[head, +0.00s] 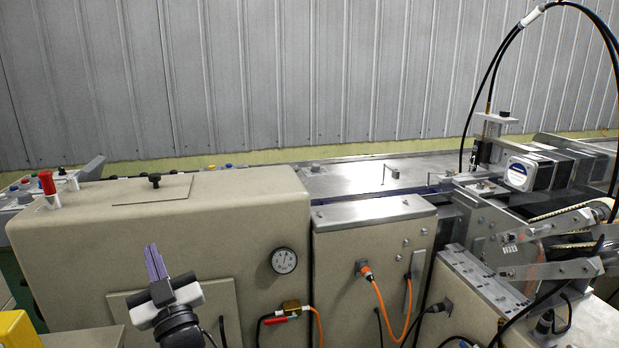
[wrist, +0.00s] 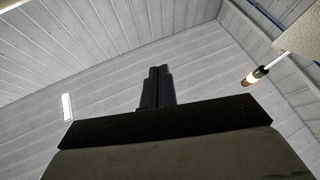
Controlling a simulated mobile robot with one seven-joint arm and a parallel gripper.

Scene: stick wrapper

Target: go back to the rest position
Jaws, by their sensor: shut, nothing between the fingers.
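My gripper (head: 154,258) is at the lower left of the head view, in front of the beige machine cabinet, with its two purple-grey fingers pointing up and lying together. In the wrist view, the fingers (wrist: 157,80) also stand side by side, shut with nothing between them. Beyond them are the pale panelled wall and ceiling. Nothing touches the fingers.
The beige cabinet (head: 220,215) has a red knob (head: 47,183) on top and a dial gauge (head: 284,260). A smaller cabinet (head: 345,255) has orange cables. Rollers and brackets (head: 540,240) stand at right. A yellow box (head: 17,328) is at lower left.

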